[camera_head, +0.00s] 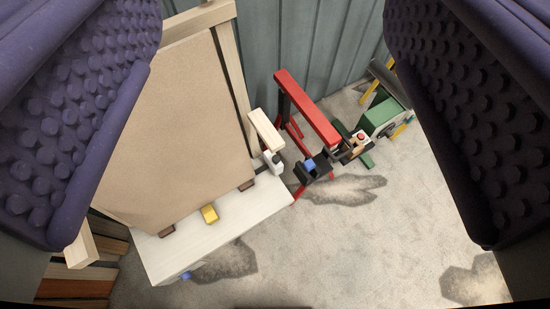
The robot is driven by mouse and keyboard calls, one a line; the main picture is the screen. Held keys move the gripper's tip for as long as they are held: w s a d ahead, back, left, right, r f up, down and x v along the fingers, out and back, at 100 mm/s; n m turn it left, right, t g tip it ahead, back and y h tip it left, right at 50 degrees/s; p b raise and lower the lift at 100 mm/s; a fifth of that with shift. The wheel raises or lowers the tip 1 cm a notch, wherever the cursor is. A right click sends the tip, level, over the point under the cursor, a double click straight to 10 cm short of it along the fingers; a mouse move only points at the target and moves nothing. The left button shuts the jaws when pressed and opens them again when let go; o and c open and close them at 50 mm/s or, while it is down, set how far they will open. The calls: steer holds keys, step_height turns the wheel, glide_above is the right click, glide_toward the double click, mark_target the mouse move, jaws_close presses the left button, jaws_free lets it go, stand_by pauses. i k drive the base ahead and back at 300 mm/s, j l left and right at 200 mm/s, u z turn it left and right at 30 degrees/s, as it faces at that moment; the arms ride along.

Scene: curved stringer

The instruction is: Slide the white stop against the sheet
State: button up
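A large brown sheet (170,130) leans upright in a pale wooden frame (232,75), its lower edge at a white bench (200,250). A small white stop (273,165) with a dark part beside it sits near the sheet's lower right edge, at the bench's right end. A narrow gap seems to show between the stop and the sheet, but I cannot tell for certain. My gripper (270,230) has two purple, knobbed fingers, spread wide at the left and right of the picture. It is open, with nothing between the fingers close up.
A red stand (308,108) and a green machine (380,114) stand to the right. Wooden boards (75,287) lie at lower left. The concrete floor (390,235) is clear at lower right.

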mark_target(273, 160)
steer(key=i+l, duration=0.4)
steer(key=i, duration=0.15)
steer(key=i+l+z, duration=0.1)
steer(key=i+l, duration=0.25)
steer(key=i, duration=0.2)
